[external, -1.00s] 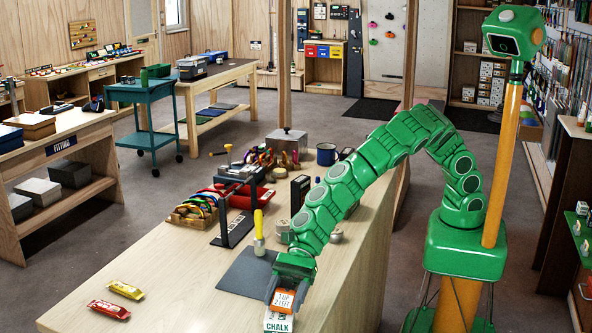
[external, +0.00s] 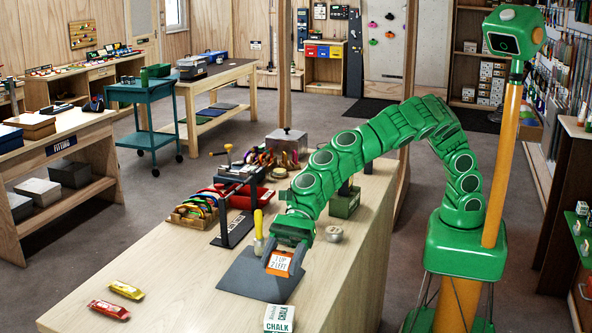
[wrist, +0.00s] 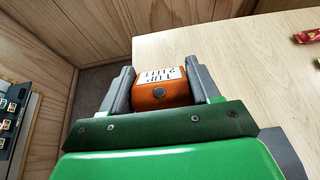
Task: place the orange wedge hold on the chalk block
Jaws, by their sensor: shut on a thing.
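The orange wedge hold (external: 279,262) carries a white label with dark lettering. My gripper (external: 281,268) is shut on it, with a grey finger on each side. The hold appears over the grey mat (external: 245,283); I cannot tell whether it touches. In the wrist view the hold (wrist: 150,96) sits between the two fingers (wrist: 162,88), its round bolt facing the camera. The white chalk block (external: 279,318) with green lettering stands at the table's front, cut by the picture's lower edge. Its top is bare, and it is apart from my gripper.
A yellow-handled brush (external: 258,226) stands near the back of the mat. Red (external: 108,309) and yellow (external: 126,290) bars lie at left. The table between them and the mat is clear.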

